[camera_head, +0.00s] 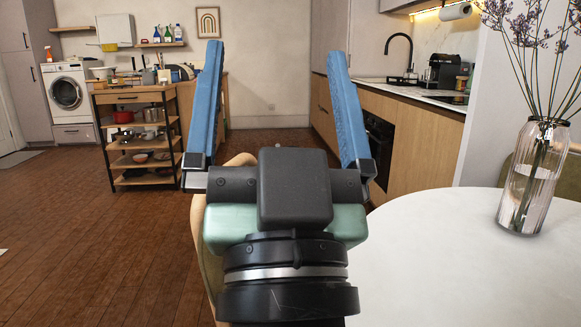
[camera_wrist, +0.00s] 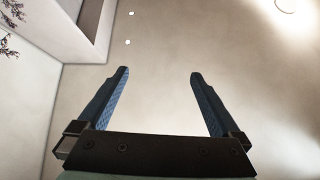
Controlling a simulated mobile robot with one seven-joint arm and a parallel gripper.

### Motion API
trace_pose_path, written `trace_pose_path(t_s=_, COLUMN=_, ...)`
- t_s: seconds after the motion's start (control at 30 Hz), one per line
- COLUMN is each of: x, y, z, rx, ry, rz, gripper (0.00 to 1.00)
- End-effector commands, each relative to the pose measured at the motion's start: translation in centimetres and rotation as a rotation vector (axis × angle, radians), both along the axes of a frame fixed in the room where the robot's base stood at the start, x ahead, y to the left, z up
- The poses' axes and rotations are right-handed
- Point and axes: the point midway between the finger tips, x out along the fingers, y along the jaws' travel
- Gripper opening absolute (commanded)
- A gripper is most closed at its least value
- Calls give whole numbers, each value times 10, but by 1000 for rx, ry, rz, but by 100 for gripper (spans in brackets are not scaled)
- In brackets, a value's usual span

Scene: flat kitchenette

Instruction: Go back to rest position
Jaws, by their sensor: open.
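My gripper (camera_head: 276,55) is raised in the middle of the head view, with its two blue fingers spread wide apart. Nothing is between the fingers. In the wrist view the gripper (camera_wrist: 159,72) also shows open and empty, against a plain pale surface that looks like the ceiling. The gripper touches nothing that I can see. It hides part of the floor and of the space behind it in the head view.
A white round table (camera_head: 450,262) stands close at the right, bearing a glass vase (camera_head: 533,180) with purple flowers. A wooden shelf cart (camera_head: 140,140) and a washing machine (camera_head: 66,92) stand at the left. Kitchen cabinets (camera_head: 428,140) line the right. The brown floor (camera_head: 70,220) at left is clear.

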Motion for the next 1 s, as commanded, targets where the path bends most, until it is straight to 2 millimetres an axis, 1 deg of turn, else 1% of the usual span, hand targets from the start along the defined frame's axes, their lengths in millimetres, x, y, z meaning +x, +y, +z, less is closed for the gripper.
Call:
trace_pose_path(t_s=0.03, x=-17, y=-2, z=35, rx=-32, ry=-43, rz=-53, gripper=100)
trace_pose_path(t_s=0.07, x=-25, y=-5, z=49, rx=-50, ry=-61, rz=-88, gripper=100)
trace_pose_path(t_s=0.1, x=-37, y=-8, z=67, rx=-71, ry=-85, rz=-135, gripper=100)
trace_pose_path(t_s=0.13, x=-44, y=-10, z=78, rx=-82, ry=-96, rz=-164, gripper=100)
trace_pose_path(t_s=0.17, x=-38, y=-9, z=84, rx=-80, ry=-80, rz=-154, gripper=100)
trace_pose_path(t_s=0.2, x=-37, y=-9, z=93, rx=-80, ry=-76, rz=-152, gripper=100)
trace_pose_path(t_s=0.27, x=-37, y=-9, z=107, rx=-78, ry=-76, rz=-151, gripper=100)
trace_pose_path(t_s=0.37, x=-36, y=-9, z=134, rx=-78, ry=-75, rz=-148, gripper=100)
trace_pose_path(t_s=0.8, x=-36, y=-9, z=272, rx=-76, ry=-74, rz=-144, gripper=100)
trace_pose_path(t_s=0.87, x=-36, y=-9, z=291, rx=-76, ry=-74, rz=-144, gripper=100)
trace_pose_path(t_s=0.9, x=-36, y=-9, z=303, rx=-76, ry=-74, rz=-144, gripper=100)
trace_pose_path(t_s=0.97, x=-35, y=-8, z=322, rx=-76, ry=-74, rz=-144, gripper=100)
trace_pose_path(t_s=1.0, x=-36, y=-8, z=335, rx=-77, ry=-74, rz=-143, gripper=100)
